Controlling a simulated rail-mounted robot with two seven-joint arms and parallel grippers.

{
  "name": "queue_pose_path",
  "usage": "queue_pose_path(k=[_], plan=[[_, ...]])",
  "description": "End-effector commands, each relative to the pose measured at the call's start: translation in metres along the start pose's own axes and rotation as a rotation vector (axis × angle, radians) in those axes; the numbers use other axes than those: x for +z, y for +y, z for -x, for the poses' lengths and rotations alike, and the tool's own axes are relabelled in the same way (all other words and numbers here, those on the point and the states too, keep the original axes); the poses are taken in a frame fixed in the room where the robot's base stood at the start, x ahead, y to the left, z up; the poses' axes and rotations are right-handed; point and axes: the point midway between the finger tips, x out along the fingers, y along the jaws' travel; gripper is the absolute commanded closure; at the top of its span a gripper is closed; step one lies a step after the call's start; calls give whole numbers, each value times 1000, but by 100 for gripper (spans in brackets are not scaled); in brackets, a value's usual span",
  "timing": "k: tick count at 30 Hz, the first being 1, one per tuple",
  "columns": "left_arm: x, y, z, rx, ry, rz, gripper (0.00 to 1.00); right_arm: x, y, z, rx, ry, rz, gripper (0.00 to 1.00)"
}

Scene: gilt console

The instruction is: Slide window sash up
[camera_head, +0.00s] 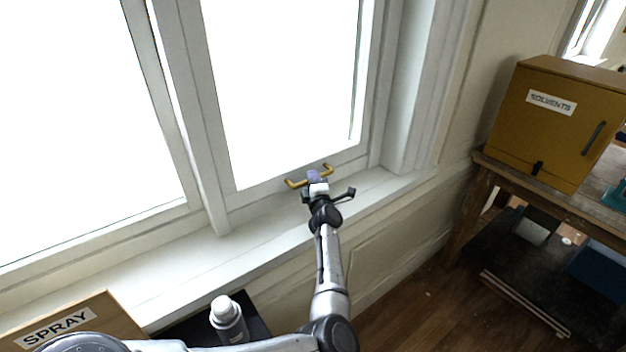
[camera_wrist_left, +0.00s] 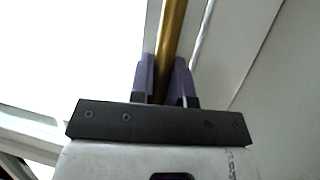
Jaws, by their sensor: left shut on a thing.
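The window sash (camera_head: 252,198) is a white frame around bright glass, with its bottom rail just above the sill. A brass handle (camera_head: 328,169) is fixed to that bottom rail. My left gripper (camera_head: 314,177) reaches the handle and is shut on its bar. In the left wrist view the brass bar (camera_wrist_left: 172,35) runs between the two purple fingers of the left gripper (camera_wrist_left: 166,75). The middle of the handle is hidden by the fingers in the head view. My right gripper is not in view.
A white sill (camera_head: 250,245) runs below the window. A box labelled SPRAY (camera_head: 95,315) and a white-capped bottle (camera_head: 228,318) stand at the lower left. A yellow solvents cabinet (camera_head: 545,125) sits on a wooden bench (camera_head: 480,180) at the right.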

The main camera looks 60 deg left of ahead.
Motion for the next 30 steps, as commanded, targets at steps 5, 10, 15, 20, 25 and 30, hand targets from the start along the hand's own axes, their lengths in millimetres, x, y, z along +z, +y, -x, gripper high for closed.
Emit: queue_pose_path(k=[5, 10, 15, 20, 25, 30], plan=[[-2, 34, -6, 5, 1, 0, 100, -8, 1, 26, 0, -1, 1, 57], [-6, 86, -15, 7, 3, 0, 100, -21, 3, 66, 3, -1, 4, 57], [-10, 142, -25, 7, 4, 1, 100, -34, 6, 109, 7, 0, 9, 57], [-13, 188, -33, 6, 3, 2, 100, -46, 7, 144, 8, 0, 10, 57], [-16, 231, -40, 6, 4, 2, 100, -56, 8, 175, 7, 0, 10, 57], [-18, 260, -45, 6, 3, 1, 100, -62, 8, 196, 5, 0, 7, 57]])
